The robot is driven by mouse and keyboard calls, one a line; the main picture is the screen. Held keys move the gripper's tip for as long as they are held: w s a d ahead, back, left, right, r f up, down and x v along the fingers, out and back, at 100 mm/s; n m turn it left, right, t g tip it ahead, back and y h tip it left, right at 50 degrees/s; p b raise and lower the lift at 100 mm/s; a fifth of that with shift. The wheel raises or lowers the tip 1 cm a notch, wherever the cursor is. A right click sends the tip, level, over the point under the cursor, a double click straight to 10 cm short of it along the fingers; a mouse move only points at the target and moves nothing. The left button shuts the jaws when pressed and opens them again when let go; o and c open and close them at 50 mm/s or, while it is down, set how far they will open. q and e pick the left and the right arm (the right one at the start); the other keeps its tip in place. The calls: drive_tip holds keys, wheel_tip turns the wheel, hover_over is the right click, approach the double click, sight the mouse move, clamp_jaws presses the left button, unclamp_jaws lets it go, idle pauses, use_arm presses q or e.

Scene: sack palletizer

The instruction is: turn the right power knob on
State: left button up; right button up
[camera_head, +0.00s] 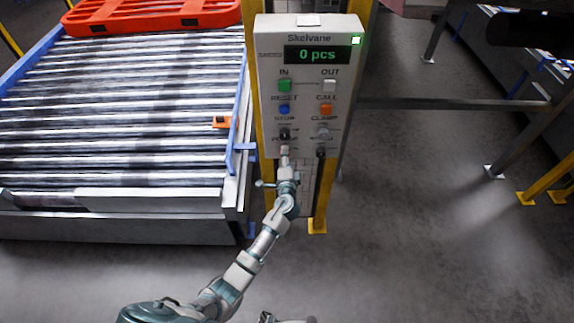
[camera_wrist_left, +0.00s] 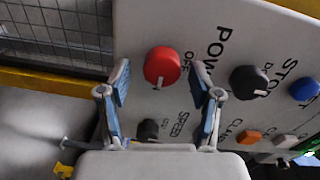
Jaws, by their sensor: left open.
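A control panel (camera_head: 309,95) marked Skelvane stands in the middle of the head view, its display reading 0 pcs. In the left wrist view a red knob (camera_wrist_left: 161,66) sits beside the words POWER and OFF, with a pale mark at its lower edge. This is the only power knob I can make out. My left gripper (camera_wrist_left: 160,90) is open, its two fingers apart on either side of the red knob; contact cannot be told. In the head view my left gripper (camera_head: 285,152) is at the panel's lower left and hides the knob.
A black SPEED knob (camera_wrist_left: 148,129) and a black STOP knob (camera_wrist_left: 248,82) are close to the fingers. A roller conveyor (camera_head: 120,110) with an orange pallet (camera_head: 150,15) lies left of the panel. Open floor (camera_head: 420,220) lies to the right, with yellow-footed posts (camera_head: 545,185).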

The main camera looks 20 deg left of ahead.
use_arm(q)
drive_tip(key=v, duration=1.1)
drive_tip(key=shift+s, duration=0.15)
drive_tip(key=shift+d+f, duration=0.15)
drive_tip(key=s+f+n+g+h, duration=0.1)
drive_tip(key=s+f+g, duration=0.3)
drive_tip(key=f, duration=0.8)
drive_tip(key=s+a+f+n+g+h, duration=0.15)
drive_tip(key=s+f, duration=0.35)
drive_tip(key=f, duration=0.8)
drive_tip(key=s+f+g+h, duration=0.25)
drive_tip(key=s+f, duration=0.25)
drive_tip(key=f, duration=0.7)
drive_tip(key=s+a+f+n+g, duration=0.2)
drive_tip(key=s+f, duration=0.4)
drive_tip(key=s, duration=0.6)
drive_tip(key=s+a+f+n+g, duration=0.3)
drive_tip(key=s+f, duration=0.4)
drive_tip(key=s, duration=0.6)
drive_tip(key=s+a+f+n+g, duration=0.2)
drive_tip(key=s+f, duration=0.4)
drive_tip(key=s, duration=0.7)
drive_tip(key=shift+a+f+n+g, duration=0.4)
drive_tip(key=shift+a+n, duration=0.05)
drive_tip(key=shift+n, duration=0.2)
